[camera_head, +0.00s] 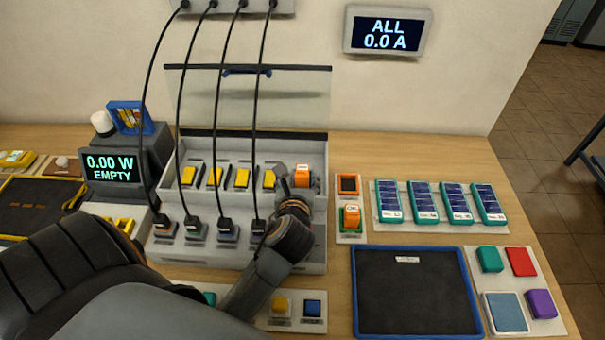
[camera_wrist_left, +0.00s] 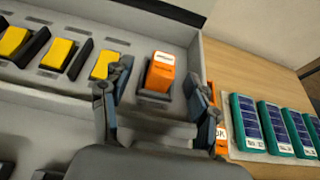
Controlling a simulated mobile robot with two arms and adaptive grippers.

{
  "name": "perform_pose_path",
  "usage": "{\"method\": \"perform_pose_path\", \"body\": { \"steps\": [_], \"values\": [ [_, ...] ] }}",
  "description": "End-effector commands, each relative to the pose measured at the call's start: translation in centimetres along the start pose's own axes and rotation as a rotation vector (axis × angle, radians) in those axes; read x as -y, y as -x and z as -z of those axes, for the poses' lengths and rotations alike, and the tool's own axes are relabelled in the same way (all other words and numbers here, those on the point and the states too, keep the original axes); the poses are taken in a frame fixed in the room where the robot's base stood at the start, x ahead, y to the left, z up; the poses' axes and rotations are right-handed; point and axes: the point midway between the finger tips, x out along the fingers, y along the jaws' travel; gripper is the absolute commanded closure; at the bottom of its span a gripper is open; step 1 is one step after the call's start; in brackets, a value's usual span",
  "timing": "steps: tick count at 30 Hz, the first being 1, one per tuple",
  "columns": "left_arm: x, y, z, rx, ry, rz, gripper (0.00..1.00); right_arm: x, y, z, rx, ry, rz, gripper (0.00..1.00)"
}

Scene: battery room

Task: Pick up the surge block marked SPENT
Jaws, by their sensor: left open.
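An orange block (camera_head: 302,171) with a white label stands in the right-end slot of the grey panel. It also shows in the left wrist view (camera_wrist_left: 161,72), upright in its dark seat; its print is too small to read. My left gripper (camera_head: 295,184) is open, its fingers (camera_wrist_left: 157,80) apart on either side of that block, which stands ahead of them and is not held. A second orange block (camera_head: 352,217) sits in a green-edged holder right of the panel; part of a label reading "OK" shows in the wrist view. My right gripper is not in view.
Yellow blocks (camera_head: 242,178) fill the slots to the left. Black cables (camera_head: 219,100) hang to plugs in front. An orange-edged holder (camera_head: 348,184) looks empty. Several teal modules (camera_head: 423,203) lie at right, above a blue-rimmed dark tray (camera_head: 355,290). A clear raised cover (camera_head: 300,95) stands behind.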

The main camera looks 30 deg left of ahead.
Motion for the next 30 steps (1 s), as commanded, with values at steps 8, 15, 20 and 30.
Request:
{"method": "perform_pose_path", "body": {
  "steps": [8,15,20,30],
  "values": [
    [0.3,-2.2,0.1,-0.002,0.001,-0.001,0.4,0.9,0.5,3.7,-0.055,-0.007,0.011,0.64],
    [0.8,-5.5,0.3,-0.001,0.001,0.0,0.4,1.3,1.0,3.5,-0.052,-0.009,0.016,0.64],
    [0.8,-6.2,0.4,-0.001,0.001,0.002,0.4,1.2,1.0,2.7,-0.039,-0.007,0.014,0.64],
    [0.8,-6.1,0.4,-0.001,0.001,0.001,0.76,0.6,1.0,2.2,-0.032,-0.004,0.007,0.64]
  ]
}}
